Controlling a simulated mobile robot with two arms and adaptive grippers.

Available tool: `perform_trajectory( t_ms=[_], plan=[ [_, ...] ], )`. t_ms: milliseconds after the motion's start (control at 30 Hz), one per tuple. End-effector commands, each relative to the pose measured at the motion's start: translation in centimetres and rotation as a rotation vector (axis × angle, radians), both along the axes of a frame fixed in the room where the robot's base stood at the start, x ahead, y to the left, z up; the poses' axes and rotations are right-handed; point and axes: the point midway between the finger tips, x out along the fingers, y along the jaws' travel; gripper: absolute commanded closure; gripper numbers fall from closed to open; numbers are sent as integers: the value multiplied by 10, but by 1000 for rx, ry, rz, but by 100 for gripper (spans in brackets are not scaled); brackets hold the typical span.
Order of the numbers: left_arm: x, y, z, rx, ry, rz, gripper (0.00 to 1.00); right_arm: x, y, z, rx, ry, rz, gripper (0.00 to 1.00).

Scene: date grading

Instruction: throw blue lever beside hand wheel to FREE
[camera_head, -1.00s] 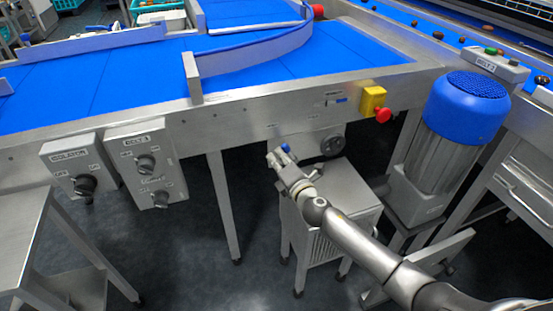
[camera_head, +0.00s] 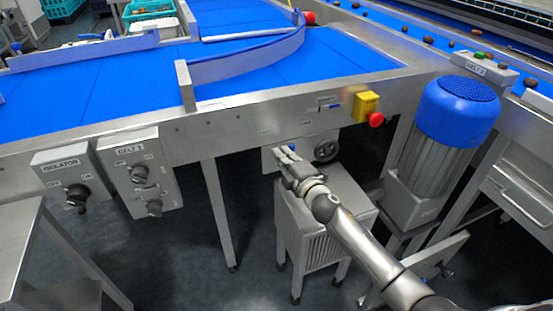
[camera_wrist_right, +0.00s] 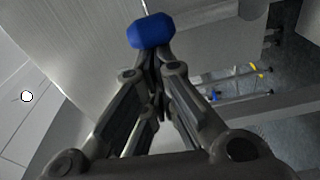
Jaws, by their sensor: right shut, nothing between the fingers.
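The blue lever's knob (camera_wrist_right: 150,31) shows large in the right wrist view, right at the fingertips. In the head view only a small blue bit of the lever (camera_head: 292,147) shows beside my right gripper (camera_head: 280,152). My right gripper, also in the wrist view (camera_wrist_right: 153,58), is shut with its fingertips together. The tips are close to the knob or touching it; I cannot tell which. The dark hand wheel (camera_head: 327,149) is on the machine's side just right of the gripper. The lever's FREE marking is not readable. My left gripper is not in view.
A yellow box with a red button (camera_head: 370,107) is above right of the hand wheel. The isolator box (camera_head: 66,178) and belt switch box (camera_head: 141,172) hang at left. A metal cabinet (camera_head: 322,215) stands below the gripper. A blue-capped motor (camera_head: 455,125) stands at right.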

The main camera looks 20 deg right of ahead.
Motion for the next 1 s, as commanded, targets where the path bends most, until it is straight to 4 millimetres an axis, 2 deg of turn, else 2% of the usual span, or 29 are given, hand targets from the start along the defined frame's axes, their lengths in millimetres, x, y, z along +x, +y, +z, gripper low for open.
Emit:
perform_trajectory(
  t_ms=[200,500,1000],
  plan=[
    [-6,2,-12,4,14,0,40,1,-16,6,196,7,-1,100],
    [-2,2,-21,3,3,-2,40,1,-33,7,392,14,-1,100],
    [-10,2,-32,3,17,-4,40,1,-42,6,497,18,0,100]
  ],
)
